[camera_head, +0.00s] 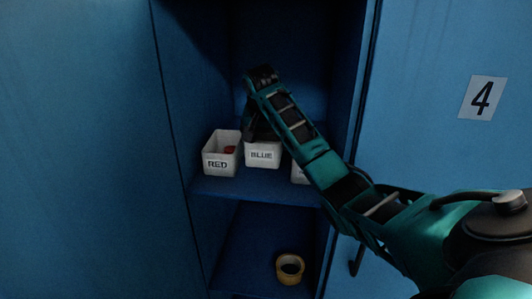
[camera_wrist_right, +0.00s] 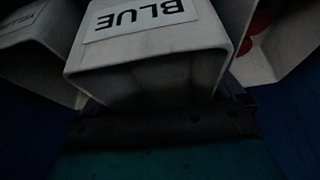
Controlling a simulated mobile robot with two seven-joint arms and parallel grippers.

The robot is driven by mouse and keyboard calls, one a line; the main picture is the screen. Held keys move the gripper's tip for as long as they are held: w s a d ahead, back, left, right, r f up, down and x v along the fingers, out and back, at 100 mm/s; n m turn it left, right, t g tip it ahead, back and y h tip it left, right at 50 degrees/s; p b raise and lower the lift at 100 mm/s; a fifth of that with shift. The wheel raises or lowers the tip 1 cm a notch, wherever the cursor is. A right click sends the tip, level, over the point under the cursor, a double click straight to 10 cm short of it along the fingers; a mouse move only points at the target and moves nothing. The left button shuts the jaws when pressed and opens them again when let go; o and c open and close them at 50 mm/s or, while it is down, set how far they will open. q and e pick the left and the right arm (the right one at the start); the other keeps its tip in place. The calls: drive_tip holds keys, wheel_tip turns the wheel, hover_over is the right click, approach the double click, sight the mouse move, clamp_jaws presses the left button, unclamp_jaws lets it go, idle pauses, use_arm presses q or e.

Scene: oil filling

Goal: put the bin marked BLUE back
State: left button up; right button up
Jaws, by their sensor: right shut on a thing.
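The white bin marked BLUE (camera_head: 263,158) is at the cabinet's upper shelf (camera_head: 255,189), between two other white bins. It also shows upside down in the right wrist view (camera_wrist_right: 150,50), close to the camera. My right arm reaches in from the right, and my right gripper (camera_head: 252,127) is at the BLUE bin, shut on it. The arm hides part of the bin's top, and the fingertips are hard to make out in the dark. I cannot tell whether the bin's base touches the shelf. My left gripper is not in view.
The bin marked RED (camera_head: 220,155), with red things inside, stands at the left. A third white bin (camera_head: 299,174) at the right is mostly behind my arm. A yellow ring-shaped thing (camera_head: 289,269) lies on the lower shelf. Blue cabinet walls close in on both sides.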

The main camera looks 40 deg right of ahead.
drive_tip(key=shift+f, duration=1.8)
drive_tip(key=o, duration=0.7)
drive_tip(key=shift+f, duration=0.1)
drive_tip(key=shift+r, duration=0.2)
